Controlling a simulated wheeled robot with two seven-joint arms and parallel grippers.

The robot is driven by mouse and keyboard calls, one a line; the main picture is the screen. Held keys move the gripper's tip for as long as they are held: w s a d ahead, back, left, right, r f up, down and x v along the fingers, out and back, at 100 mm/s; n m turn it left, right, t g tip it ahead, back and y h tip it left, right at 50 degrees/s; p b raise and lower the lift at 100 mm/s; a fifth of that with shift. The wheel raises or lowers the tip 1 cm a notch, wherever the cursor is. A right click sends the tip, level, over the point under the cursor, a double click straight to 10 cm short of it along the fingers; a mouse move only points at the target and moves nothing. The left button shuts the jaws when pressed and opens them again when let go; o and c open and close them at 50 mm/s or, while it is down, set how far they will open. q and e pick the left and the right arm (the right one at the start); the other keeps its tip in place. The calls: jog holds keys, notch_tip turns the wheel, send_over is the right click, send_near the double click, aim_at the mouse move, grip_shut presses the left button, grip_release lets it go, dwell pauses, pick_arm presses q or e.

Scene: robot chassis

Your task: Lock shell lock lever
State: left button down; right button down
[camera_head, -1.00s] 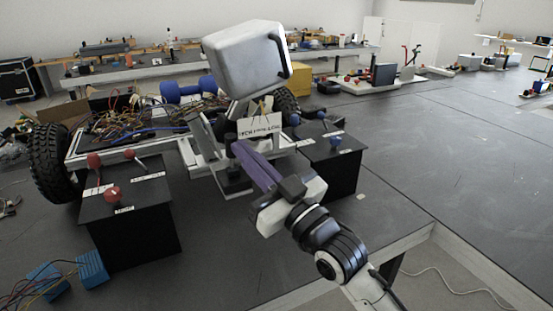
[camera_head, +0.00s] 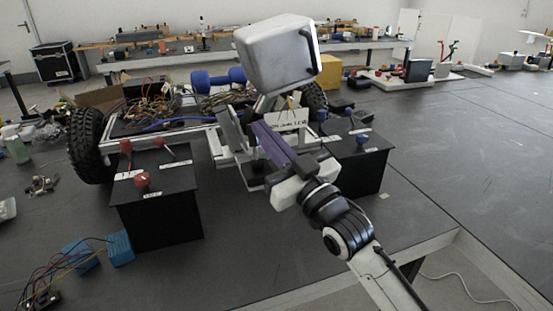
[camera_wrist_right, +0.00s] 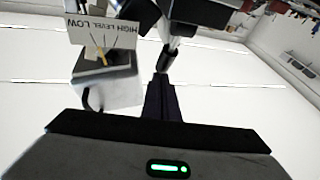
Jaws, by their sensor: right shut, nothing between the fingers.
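A pale grey shell (camera_head: 268,62) with a dark handle stands raised and tilted above the chassis in the head view. It also shows upside down in the right wrist view (camera_wrist_right: 120,90). A white label plate (camera_head: 287,120) sits below it and reads "HIGH LEVEL LOW" in the right wrist view (camera_wrist_right: 102,33). My right gripper (camera_head: 258,128) has its purple fingers together and empty, beside the plate. In the right wrist view a short rod with a black tip (camera_wrist_right: 166,60), possibly the lock lever, lies just beyond the fingertips (camera_wrist_right: 160,82); contact is unclear. My left gripper is out of view.
A black box (camera_head: 158,205) with red knobs stands left of my right arm. Another black box (camera_head: 362,170) with blue knobs stands close on its right.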

dwell(0.3)
jog(key=shift+s+d+r+p, duration=0.25)
jog(key=shift+s+r+p, duration=0.1)
jog(key=shift+p, duration=0.25)
jog(key=s+d+r, duration=0.3)
jog(key=s+d, duration=0.4)
jog(key=s, duration=0.3)
jog(key=shift+d+r+p, duration=0.15)
jog(key=shift+r+p, duration=0.15)
jog(key=shift+r, duration=0.1)
